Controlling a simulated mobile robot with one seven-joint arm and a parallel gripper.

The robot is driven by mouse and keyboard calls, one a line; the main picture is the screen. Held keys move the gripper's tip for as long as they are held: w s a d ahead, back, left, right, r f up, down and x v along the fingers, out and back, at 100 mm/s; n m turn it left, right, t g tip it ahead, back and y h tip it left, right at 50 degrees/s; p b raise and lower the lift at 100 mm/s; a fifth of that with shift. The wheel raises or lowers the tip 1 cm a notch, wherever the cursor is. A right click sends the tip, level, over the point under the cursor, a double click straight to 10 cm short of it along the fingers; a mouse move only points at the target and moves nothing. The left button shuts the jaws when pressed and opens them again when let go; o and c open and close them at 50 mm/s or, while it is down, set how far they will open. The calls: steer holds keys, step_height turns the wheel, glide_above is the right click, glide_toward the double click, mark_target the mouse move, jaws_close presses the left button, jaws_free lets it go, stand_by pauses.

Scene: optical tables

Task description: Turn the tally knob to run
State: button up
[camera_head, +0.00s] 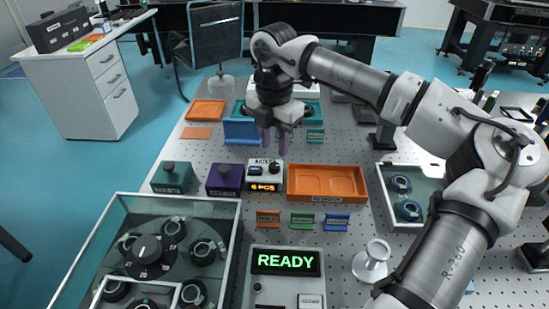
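A small white box (265,185) with an orange lit display stands near the middle of the perforated table. It looks like the tally unit; its display digits and labels are too small to read surely. A dark knob (274,166) sits on its top right; which way it points is unclear. My gripper (275,146) hangs with its purple fingers pointing down, just above and behind the knob in the picture. The fingers are apart with nothing visible between them. I cannot tell whether they touch the knob, but they seem apart from it.
A purple box (225,183) and a teal box (171,181), each with a knob, stand left of the white box. An orange tray (327,184) lies close on the right. Small coloured holders and a READY display (286,262) are in front. A blue upright holder (241,132) stands behind.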

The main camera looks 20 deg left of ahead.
mark_target(274, 165)
step_height(274, 165, down, 6)
steer(key=shift+r+p, duration=0.1)
steer(key=shift+p, duration=0.25)
steer(key=shift+c, duration=0.4)
steer(key=c, duration=0.6)
steer(key=shift+n+b, duration=0.3)
steer(key=shift+b, duration=0.1)
steer(key=n+b, duration=0.2)
steer(key=shift+f+n, duration=0.2)
steer(key=shift+n, duration=0.2)
steer(key=n+b, duration=0.2)
steer(key=n, duration=0.3)
steer(key=shift+r+n, duration=0.1)
steer(key=shift+n, duration=0.2)
steer(key=n+b, duration=0.1)
steer(key=n, duration=0.3)
steer(key=shift+r, duration=0.1)
steer(key=n, duration=0.4)
steer(key=shift+n+b, duration=0.3)
steer(key=shift+b, duration=0.05)
steer(key=shift+a+n, duration=0.1)
steer(key=shift+n, duration=0.2)
